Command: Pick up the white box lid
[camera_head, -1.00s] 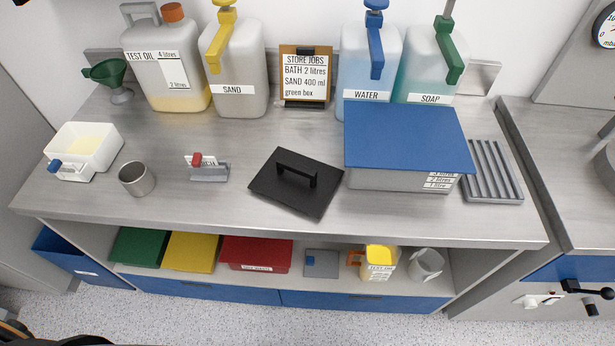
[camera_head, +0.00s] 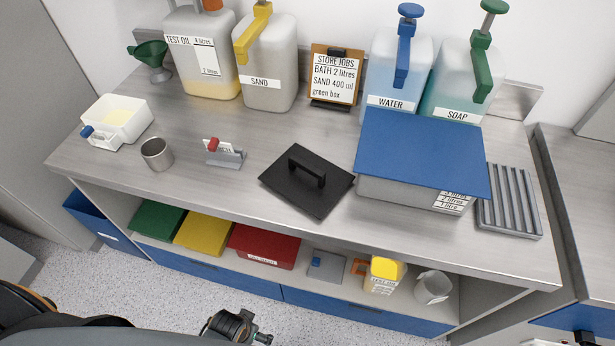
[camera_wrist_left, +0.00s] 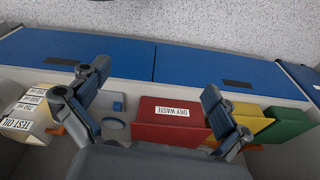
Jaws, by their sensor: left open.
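I see no white lid. A flat black lid (camera_head: 306,180) with a raised bar handle lies mid-counter, and a flat blue cover (camera_head: 422,153) rests on a grey box at the right. My left gripper (camera_wrist_left: 152,82) is open and empty, facing the lower shelf and drawer fronts, away from these lids. Part of it shows at the bottom edge of the head view (camera_head: 236,326). My right gripper is not in view.
The lower shelf holds green, yellow and red (camera_head: 264,246) boxes and a yellow-topped jug (camera_head: 384,276). A metal cup (camera_head: 156,154), a small stand (camera_head: 225,155) and a ribbed rack (camera_head: 510,200) stand on the counter. Large dispensers line the back.

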